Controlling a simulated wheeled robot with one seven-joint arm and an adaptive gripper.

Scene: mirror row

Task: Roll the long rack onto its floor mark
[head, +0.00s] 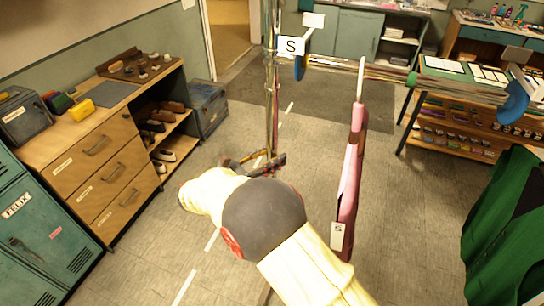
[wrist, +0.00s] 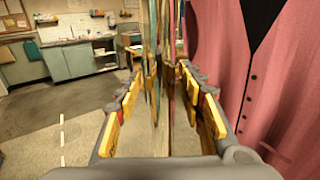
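The long rack (head: 269,95) has a thin metal upright at its left end and a top rail (head: 335,64) running right. A white "S" tag (head: 291,46) hangs at the upright's top. A pink garment (head: 350,175) hangs from the rail. My gripper (head: 262,160) is low at the upright. In the wrist view, the upright (wrist: 158,85) stands between the open fingers (wrist: 160,85). I cannot tell whether they touch it. White dashes (head: 211,240) run along the floor. My arm hides the floor below, and I cannot tell which mark is the rack's.
A wooden drawer unit (head: 95,165) with shoe shelves stands left, beside teal lockers (head: 35,220). A green garment (head: 500,235) hangs at the right. A table with shelves (head: 470,120) stands back right. A dark floor mat (head: 345,95) lies behind. Tiled floor is clear at the left.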

